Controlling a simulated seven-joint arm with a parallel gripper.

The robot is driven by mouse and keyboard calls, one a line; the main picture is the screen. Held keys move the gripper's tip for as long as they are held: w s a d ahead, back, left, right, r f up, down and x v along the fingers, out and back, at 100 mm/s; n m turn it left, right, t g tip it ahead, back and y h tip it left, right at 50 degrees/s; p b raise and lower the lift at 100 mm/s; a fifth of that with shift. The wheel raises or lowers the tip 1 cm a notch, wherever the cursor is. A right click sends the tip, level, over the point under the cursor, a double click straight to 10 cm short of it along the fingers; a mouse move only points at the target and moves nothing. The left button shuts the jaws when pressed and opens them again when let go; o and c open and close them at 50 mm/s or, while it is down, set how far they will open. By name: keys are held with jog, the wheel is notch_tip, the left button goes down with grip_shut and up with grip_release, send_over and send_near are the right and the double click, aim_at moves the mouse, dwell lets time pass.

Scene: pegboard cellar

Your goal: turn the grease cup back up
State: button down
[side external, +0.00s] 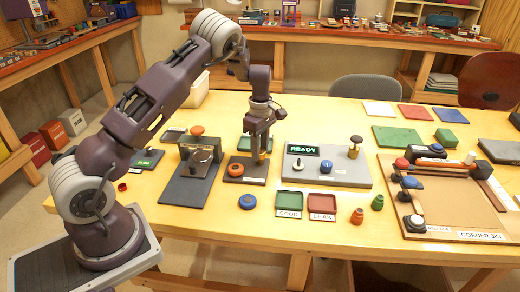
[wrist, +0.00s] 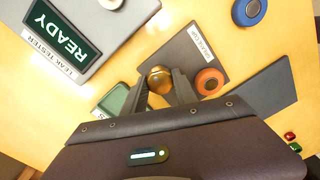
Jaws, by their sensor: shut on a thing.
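The grease cup (wrist: 160,79), a round brass piece, shows between my fingertips in the wrist view. My gripper (wrist: 160,88) is shut on it. In the side view my gripper (side external: 257,155) points down over the right part of a small dark plate, with a bit of brass at the fingertips. The dark plate (wrist: 190,45) carries a label that appears to read "grease cup". An orange ring (wrist: 210,81) sits on the plate beside the cup; it also shows in the side view (side external: 235,169). My fingers hide the cup's lower part, so its tilt is unclear.
A grey leak tester (side external: 340,176) with a READY display (side external: 303,150) stands just right of my gripper. A dark stand (side external: 188,190) is close on the left. A blue ring (side external: 247,202), green tray (side external: 289,202) and red tray (side external: 321,204) lie in front.

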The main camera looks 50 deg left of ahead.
aim_at(261, 150)
dwell(0.4)
jog(key=c, duration=1)
grip_release()
jog(key=shift+o, duration=0.2)
notch_tip(261, 150, up, 7)
jog(key=shift+w+f, duration=0.1)
jog(key=shift+w, duration=0.05)
jog(key=shift+r, duration=0.35)
jog(key=s+d+r+m+t+h, duration=0.1)
jog(key=s+d+r+m, duration=0.3)
jog(key=s+d+r, duration=0.3)
jog(key=s+d+r+m+t, duration=0.2)
jog(key=s+d+r+m, duration=0.25)
jog(key=r, duration=0.55)
jog(key=s+d+m+t, duration=0.1)
jog(key=s+d+m, duration=0.2)
jog(key=s+m, duration=0.3)
jog(key=s+d+m+t+y, duration=0.1)
jog(key=s+d+m, duration=0.3)
jog(key=s, duration=1)
jog(key=m, duration=0.3)
jog(key=shift+d+r+t, duration=0.15)
jog(key=shift+r+t, duration=0.05)
jog(key=shift+t, duration=0.2)
